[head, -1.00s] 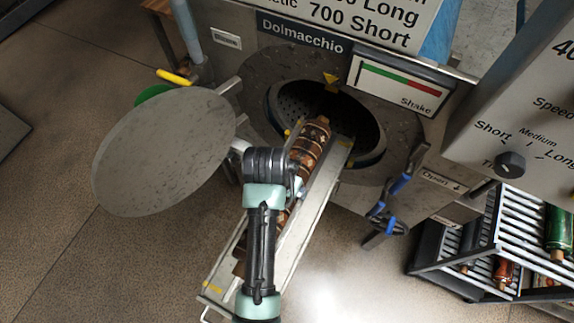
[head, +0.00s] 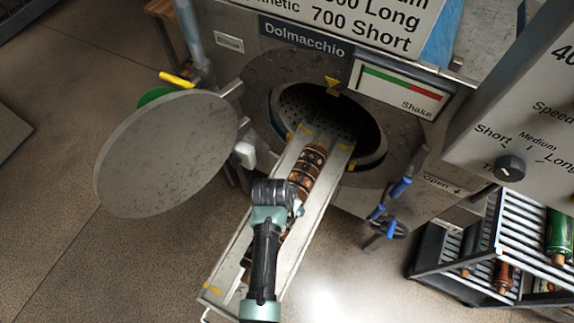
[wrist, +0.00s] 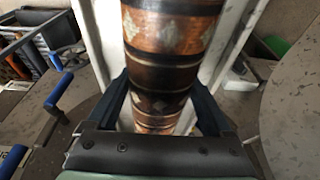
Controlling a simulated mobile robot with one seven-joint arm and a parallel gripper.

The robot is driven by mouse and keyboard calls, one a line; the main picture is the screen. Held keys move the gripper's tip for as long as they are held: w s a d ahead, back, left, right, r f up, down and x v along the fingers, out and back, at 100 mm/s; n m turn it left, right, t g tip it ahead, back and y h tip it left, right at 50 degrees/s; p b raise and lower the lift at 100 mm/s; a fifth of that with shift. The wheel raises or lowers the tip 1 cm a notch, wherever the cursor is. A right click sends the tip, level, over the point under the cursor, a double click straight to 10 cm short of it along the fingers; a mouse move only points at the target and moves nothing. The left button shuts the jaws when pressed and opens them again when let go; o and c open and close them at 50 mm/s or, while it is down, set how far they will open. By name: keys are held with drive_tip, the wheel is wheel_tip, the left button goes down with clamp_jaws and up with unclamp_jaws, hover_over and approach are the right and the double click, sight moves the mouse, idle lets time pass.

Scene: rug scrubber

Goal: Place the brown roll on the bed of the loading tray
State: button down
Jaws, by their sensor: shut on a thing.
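The brown roll (head: 306,174) is a long patterned cylinder with dark bands. It lies lengthwise along the pale loading tray (head: 222,276), between its two side rails. The tray slopes from the round drum opening down toward the lower left. My gripper (head: 284,203) is over the middle of the roll. In the wrist view the roll (wrist: 172,50) passes between the two dark fingers of my gripper (wrist: 165,105), which are shut on it. I cannot tell whether its underside touches the tray bed. My arm hides part of the roll's lower half.
The machine's round drum opening (head: 335,115) is at the tray's upper end. Its round door (head: 165,155) stands open to the left. Blue-handled latches (head: 388,200) sit to the right. A rack (head: 490,250) with several rolls stands at the lower right. The floor at left is clear.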

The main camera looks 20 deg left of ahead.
drive_tip(key=shift+w, duration=0.1)
unclamp_jaws()
drive_tip(key=shift+f, duration=0.2)
drive_tip(key=shift+r, duration=0.1)
drive_tip(key=shift+r, duration=0.3)
drive_tip(key=v, duration=1.1)
drive_tip(key=shift+s+r+p, duration=0.25)
drive_tip(key=shift+r+p, duration=0.05)
drive_tip(key=shift+r, duration=0.05)
